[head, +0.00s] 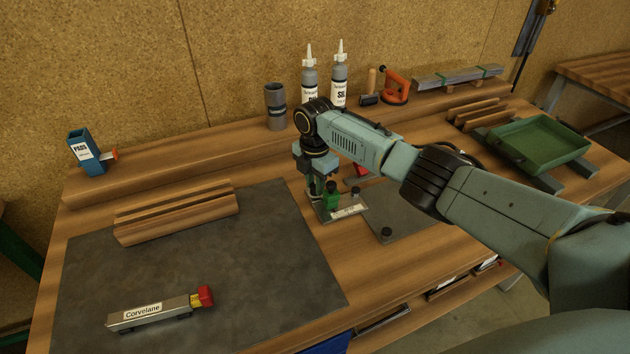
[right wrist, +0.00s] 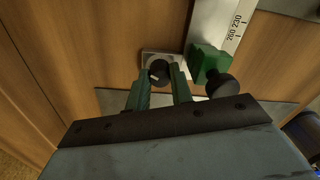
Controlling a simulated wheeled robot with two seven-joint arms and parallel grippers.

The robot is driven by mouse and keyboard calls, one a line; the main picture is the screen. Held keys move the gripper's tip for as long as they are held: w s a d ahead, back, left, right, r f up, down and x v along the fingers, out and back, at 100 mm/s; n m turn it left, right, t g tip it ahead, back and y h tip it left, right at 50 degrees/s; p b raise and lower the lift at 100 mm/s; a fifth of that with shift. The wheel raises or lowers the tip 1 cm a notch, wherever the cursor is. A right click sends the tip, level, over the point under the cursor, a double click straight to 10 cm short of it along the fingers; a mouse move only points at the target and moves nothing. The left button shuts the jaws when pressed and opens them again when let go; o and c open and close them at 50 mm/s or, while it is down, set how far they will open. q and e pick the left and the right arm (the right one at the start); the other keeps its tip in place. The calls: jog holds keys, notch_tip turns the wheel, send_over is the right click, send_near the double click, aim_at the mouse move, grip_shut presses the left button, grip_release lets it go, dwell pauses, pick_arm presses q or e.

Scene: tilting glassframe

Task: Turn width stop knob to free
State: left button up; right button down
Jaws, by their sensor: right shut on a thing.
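A black knob (right wrist: 158,72) with a pale mark on top sits on a small metal plate (right wrist: 149,57) in the right wrist view. My right gripper (right wrist: 160,84) points down and its green fingers are shut on this knob, one on each side. In the head view the right gripper (head: 315,192) is low at the bench, partly hidden by its own wrist. Beside it a green block (head: 331,197) with another black knob (right wrist: 222,86) stands at a metal scale (right wrist: 222,28) marked 230 and 260. I cannot read any "free" mark. My left gripper is not in view.
A grey mat (head: 200,265) at left holds wooden strips (head: 178,211) and a Corvelane tool (head: 155,311). Two sealant bottles (head: 339,80) and a grey cup (head: 275,107) stand behind the gripper. A green tray (head: 543,145) is at right.

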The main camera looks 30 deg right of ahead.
jog(key=n, duration=0.5)
dwell(0.5)
jog(key=c, duration=1.2)
grip_release()
jog(key=shift+c, duration=0.2)
jog(key=shift+r, duration=0.1)
notch_tip(320, 180, up, 8)
jog(key=p, duration=0.8)
